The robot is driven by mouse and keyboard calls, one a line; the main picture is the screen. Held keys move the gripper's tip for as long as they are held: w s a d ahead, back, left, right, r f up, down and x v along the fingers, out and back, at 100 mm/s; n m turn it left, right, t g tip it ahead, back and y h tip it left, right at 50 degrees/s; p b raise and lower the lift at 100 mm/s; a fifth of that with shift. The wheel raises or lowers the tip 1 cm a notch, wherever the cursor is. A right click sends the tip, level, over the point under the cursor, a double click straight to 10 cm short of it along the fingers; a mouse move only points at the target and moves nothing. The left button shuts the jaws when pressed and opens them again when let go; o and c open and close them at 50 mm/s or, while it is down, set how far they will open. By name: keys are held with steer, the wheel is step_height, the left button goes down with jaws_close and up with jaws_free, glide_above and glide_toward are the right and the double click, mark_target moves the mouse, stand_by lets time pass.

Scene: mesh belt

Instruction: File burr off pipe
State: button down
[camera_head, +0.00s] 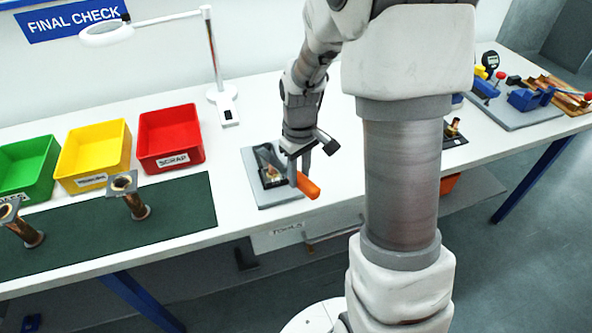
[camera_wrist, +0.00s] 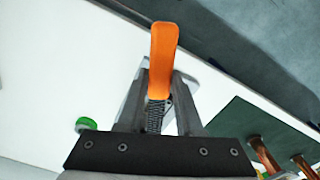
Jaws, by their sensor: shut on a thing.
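My gripper (camera_head: 303,168) is shut on a file with an orange handle (camera_head: 308,187). The file also shows between the fingers in the wrist view (camera_wrist: 163,60); a ribbed dark part shows below the handle. The gripper is above the front right part of a grey plate (camera_head: 262,197) with a dark fixture (camera_head: 270,176). A small copper-coloured piece shows in the fixture, partly hidden. Two copper pipes with square flanges stand on the green mat, one near its right end (camera_head: 136,203) and one farther left (camera_head: 25,231). No burr can be made out.
Red (camera_head: 172,136), yellow (camera_head: 94,152) and green (camera_head: 28,167) bins stand behind the mat. A magnifier lamp (camera_head: 222,95) stands behind the plate. Gauges and tools lie on a board (camera_head: 520,110) at right. My arm hides the middle right of the table.

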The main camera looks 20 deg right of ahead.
steer(key=shift+s+d, duration=0.25)
steer(key=shift+s, duration=0.4)
steer(key=shift+s+d, duration=0.25)
steer(key=shift+s, duration=0.35)
steer(key=shift+w+a, duration=0.35)
steer(key=shift+w, duration=0.45)
steer(key=shift+w+a, duration=0.3)
steer(key=shift+w, duration=0.55)
steer(key=shift+w+a, duration=0.35)
steer(key=shift+w, duration=0.45)
steer(key=shift+s+d, duration=0.35)
steer(key=shift+s, duration=0.45)
steer(key=shift+s+d, duration=0.3)
steer(key=shift+s, duration=0.55)
steer(key=shift+s+d, duration=0.35)
steer(key=shift+s, duration=0.45)
steer(key=shift+r, duration=0.1)
step_height(320, 180, up, 7)
steer(key=p, duration=0.5)
steer(key=shift+d, duration=0.1)
